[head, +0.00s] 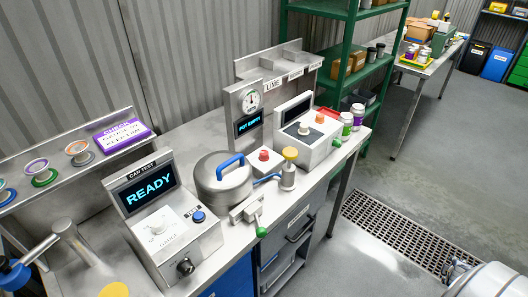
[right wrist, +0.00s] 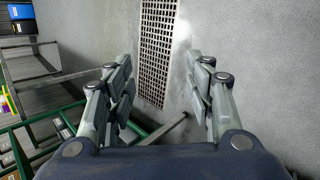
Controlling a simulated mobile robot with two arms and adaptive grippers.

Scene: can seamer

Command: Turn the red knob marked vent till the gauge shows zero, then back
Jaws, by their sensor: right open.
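A small red knob (head: 264,155) stands on a pale block behind the lidded metal pot (head: 222,182); no vent marking on it is legible. A round white gauge (head: 251,99) is on the upright metal panel behind, with a dark needle whose reading is too small to tell. A screen (head: 248,123) below the gauge reads "POT EMPTY". My left gripper is not in view.
A can tester (head: 160,218) reading "READY" stands front left. A yellow-topped post (head: 289,165) and a green-tipped lever (head: 260,222) are close to the pot. A white machine (head: 308,140) and cans (head: 346,122) stand to the right. A floor grate (head: 400,236) lies beyond the bench.

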